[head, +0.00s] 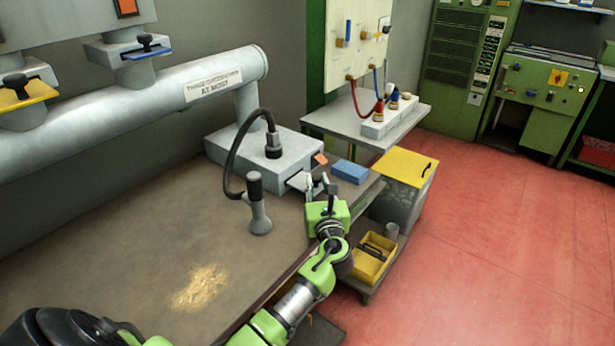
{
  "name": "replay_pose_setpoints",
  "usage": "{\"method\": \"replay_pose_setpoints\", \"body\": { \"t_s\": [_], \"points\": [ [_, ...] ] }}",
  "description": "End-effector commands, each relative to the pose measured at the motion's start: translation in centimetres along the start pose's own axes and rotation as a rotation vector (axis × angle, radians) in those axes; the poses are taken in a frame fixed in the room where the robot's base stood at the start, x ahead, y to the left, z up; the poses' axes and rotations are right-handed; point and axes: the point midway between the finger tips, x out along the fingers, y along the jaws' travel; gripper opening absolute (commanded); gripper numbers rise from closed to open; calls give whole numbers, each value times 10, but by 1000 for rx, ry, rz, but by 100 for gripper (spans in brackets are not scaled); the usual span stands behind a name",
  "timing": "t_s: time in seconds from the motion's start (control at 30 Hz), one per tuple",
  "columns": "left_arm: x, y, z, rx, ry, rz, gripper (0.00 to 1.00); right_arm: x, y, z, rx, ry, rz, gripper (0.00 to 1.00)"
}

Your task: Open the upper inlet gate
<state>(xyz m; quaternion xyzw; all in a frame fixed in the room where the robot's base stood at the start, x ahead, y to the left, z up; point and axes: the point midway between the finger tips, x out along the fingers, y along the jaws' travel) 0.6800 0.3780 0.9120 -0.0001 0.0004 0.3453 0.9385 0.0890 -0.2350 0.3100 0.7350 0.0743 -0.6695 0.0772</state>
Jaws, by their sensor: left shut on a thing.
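Two slide gates with black handles sit on the stubs of the big grey pipe (150,95) at upper left: a yellow gate (30,97) and a blue gate (147,53) further right. A grey box (265,150) at the bench's far end has a pale plate (299,182) sticking out of its front slot. I cannot tell which gate is the upper inlet one. My left gripper (325,188) is at the end of this plate, shut on what looks like its dark handle; the fingers partly hide the grip. My right gripper is not in view.
A blue block (350,171) lies right of the box. Red floor is free at right.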

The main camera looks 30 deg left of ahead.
Motion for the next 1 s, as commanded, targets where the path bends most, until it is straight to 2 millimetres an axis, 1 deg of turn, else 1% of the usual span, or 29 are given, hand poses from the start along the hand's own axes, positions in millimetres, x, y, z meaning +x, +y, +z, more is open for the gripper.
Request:
{"method": "replay_pose_setpoints", "body": {
  "t_s": [0.2, 0.23, 0.53, 0.63, 0.77, 1.0],
  "points": [
    [1, 2, 0, 1, -2, 2, 0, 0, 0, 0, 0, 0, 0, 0],
    [1, 2, 0, 1, -2, 2, 27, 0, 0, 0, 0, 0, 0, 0],
    [1, 2, 1, 1, -2, 2, 27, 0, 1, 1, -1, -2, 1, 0],
    [-4, 1, 0, 1, -2, 1, 27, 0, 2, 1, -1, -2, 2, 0],
    [-23, 1, -1, 1, -1, -1, 27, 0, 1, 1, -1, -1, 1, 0],
    [-75, 1, -2, 1, 1, 0, 27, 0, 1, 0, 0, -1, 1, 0]
  ]
}}
